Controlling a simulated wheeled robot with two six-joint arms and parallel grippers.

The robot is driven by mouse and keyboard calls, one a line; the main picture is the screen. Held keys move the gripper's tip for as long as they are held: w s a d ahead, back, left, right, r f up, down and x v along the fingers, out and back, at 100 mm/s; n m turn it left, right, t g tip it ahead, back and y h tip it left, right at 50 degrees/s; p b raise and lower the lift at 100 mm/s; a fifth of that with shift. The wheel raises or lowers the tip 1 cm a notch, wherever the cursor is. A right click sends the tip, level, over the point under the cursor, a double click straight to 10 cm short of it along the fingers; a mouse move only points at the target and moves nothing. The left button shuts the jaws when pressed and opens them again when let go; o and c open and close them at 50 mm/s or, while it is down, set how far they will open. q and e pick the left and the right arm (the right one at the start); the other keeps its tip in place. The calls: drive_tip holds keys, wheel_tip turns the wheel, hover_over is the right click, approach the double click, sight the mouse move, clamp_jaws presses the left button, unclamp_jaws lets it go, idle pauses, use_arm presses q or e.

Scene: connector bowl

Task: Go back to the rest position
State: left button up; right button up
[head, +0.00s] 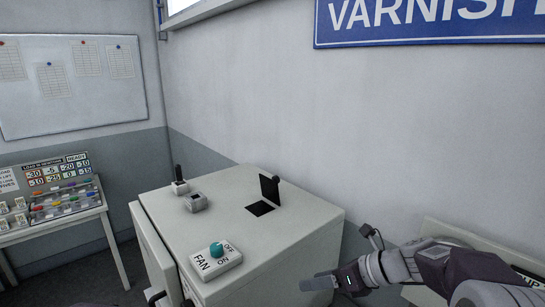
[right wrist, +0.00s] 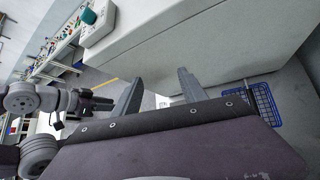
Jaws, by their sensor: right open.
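My right gripper (head: 318,283) is low in the head view, in front of the right part of the grey cabinet (head: 285,240). In the right wrist view its two fingers (right wrist: 158,90) are spread apart with nothing between them. The right arm comes in from the lower right corner.
A blue basket (right wrist: 252,102) lies beyond the fingers. A panel table (head: 60,205) stands left.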

drive_tip(key=s+a+f+n+g+h+b, duration=0.15)
drive_tip(key=s+f+n+b, duration=0.35)
drive_tip(key=f, duration=0.5)
drive_tip(key=s+f+n+g+h+b, duration=0.3)
drive_tip(key=s+f+n, duration=0.3)
drive_tip(key=s+f, duration=0.3)
use_arm(q)
wheel_tip(320, 180, down, 10)
drive_tip(key=shift+w+a+r, duration=0.15)
use_arm(e)
drive_tip(key=s+d+f+n+h, duration=0.2)
drive_tip(key=d+f+n+h, duration=0.2)
drive_tip(key=n, duration=1.3)
drive_tip(key=d+f, duration=0.3)
drive_tip(key=d, duration=0.1)
drive_tip(key=shift+s+n+t+h, duration=0.15)
drive_tip(key=shift+n+t+h, duration=0.2)
drive_tip(key=shift+n, duration=0.05)
